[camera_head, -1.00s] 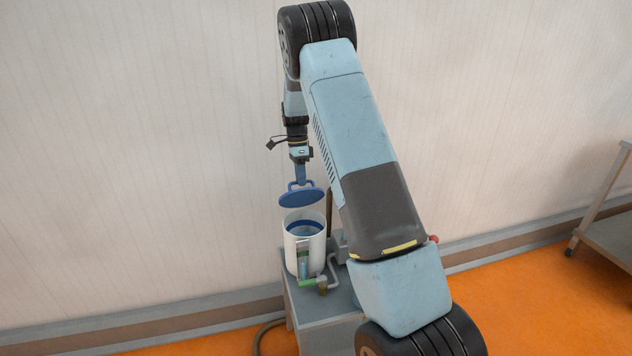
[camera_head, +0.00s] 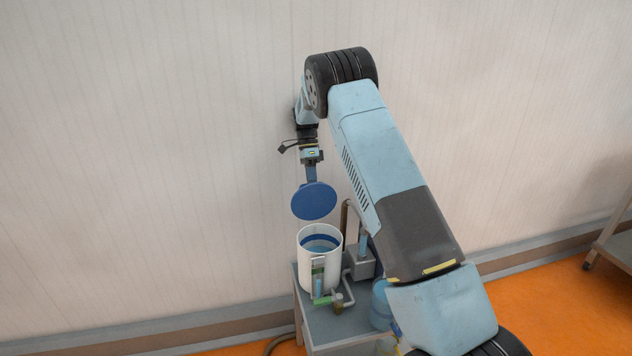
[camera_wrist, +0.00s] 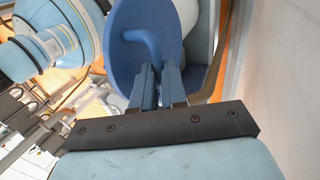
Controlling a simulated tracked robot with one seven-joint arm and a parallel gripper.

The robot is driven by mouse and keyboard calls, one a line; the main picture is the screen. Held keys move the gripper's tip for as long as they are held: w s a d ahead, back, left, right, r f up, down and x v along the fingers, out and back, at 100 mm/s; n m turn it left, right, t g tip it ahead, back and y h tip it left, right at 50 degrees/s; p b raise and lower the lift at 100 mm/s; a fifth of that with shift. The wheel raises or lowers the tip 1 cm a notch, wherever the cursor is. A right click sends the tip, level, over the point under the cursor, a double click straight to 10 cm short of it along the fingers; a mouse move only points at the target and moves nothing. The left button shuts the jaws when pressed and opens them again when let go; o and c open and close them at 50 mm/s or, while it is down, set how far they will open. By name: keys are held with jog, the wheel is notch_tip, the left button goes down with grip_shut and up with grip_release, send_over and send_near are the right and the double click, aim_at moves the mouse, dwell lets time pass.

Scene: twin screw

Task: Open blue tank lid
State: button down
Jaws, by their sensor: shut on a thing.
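The blue round lid (camera_head: 314,201) hangs above the white tank, tilted so that its broad face shows to the head camera. My gripper (camera_head: 311,178) is shut on the lid's handle from above. In the wrist view the two fingers (camera_wrist: 158,86) close on the blue handle (camera_wrist: 148,45), and the lid (camera_wrist: 125,72) fills the area behind it. The white tank (camera_head: 320,268) stands upright with its mouth uncovered and a blue ring inside the rim. The lid is clear of the rim, slightly above it.
The tank stands on a grey table (camera_head: 330,328) with pipes, a green fitting (camera_head: 322,300) and a grey box (camera_head: 360,262). A blue container (camera_head: 381,305) is partly behind my arm. A pale wall stands close behind. A grey cart (camera_head: 615,240) is at the far right.

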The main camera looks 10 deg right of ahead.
jog(key=shift+s+f, duration=0.1)
jog(key=shift+f, duration=0.25)
jog(key=c, duration=1.4)
grip_release()
jog(key=shift+o, duration=1.2)
jog(key=shift+r, duration=0.15)
jog(key=shift+r, duration=0.1)
jog(key=s+d+r, duration=0.1)
jog(key=s+r, duration=1.1)
jog(key=s, duration=0.1)
jog(key=shift+s+d+r, duration=0.2)
jog(key=shift+s+r, duration=0.15)
